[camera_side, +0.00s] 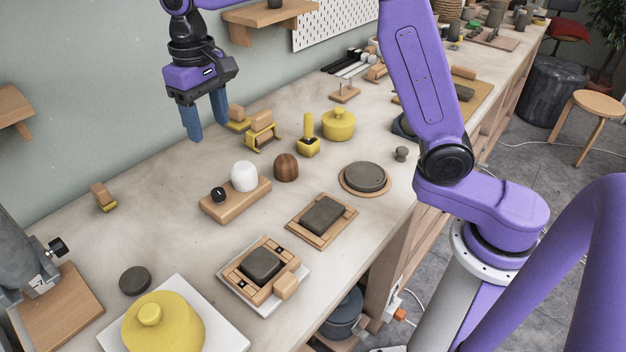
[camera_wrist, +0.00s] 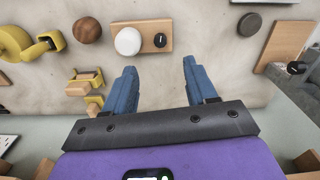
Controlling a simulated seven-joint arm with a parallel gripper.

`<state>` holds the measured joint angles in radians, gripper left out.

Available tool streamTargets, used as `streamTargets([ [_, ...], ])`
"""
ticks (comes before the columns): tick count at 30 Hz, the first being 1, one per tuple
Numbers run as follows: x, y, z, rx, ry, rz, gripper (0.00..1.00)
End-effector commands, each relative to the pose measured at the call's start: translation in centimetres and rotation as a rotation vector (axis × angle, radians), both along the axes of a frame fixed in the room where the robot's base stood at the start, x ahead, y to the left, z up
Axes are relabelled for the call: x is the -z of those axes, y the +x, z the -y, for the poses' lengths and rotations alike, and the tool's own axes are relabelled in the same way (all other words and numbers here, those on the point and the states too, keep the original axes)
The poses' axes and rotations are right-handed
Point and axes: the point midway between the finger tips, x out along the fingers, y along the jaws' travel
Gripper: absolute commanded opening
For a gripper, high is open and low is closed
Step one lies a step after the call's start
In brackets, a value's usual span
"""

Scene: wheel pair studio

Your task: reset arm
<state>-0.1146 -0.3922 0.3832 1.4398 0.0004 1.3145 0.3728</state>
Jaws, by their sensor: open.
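My gripper (camera_side: 206,117) hangs in the air above the back of the bench near the wall, in the side view. Its two blue fingers are apart with nothing between them. The wrist view also shows my gripper (camera_wrist: 158,80) open, with bare bench top beyond the fingertips. Most of my purple arm rises at the right of the side view, and its upper part runs out of the picture.
Below lie a wooden block with a white dome (camera_side: 244,176) and black knob, a brown dome (camera_side: 286,167), yellow-and-wood blocks (camera_side: 261,131) and a yellow lidded pot (camera_side: 338,124). A wall shelf (camera_side: 270,18) is right of my gripper. Bare bench lies left of the white dome.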

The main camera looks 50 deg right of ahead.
Motion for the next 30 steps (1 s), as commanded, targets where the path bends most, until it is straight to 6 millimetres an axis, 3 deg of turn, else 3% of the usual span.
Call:
streamTargets([
  [14,1.2,-11.9,3.4,-0.374,0.005,0.009,0.57],
  [30,4.8,-26.5,11.6,-0.792,0.013,0.019,0.57],
])
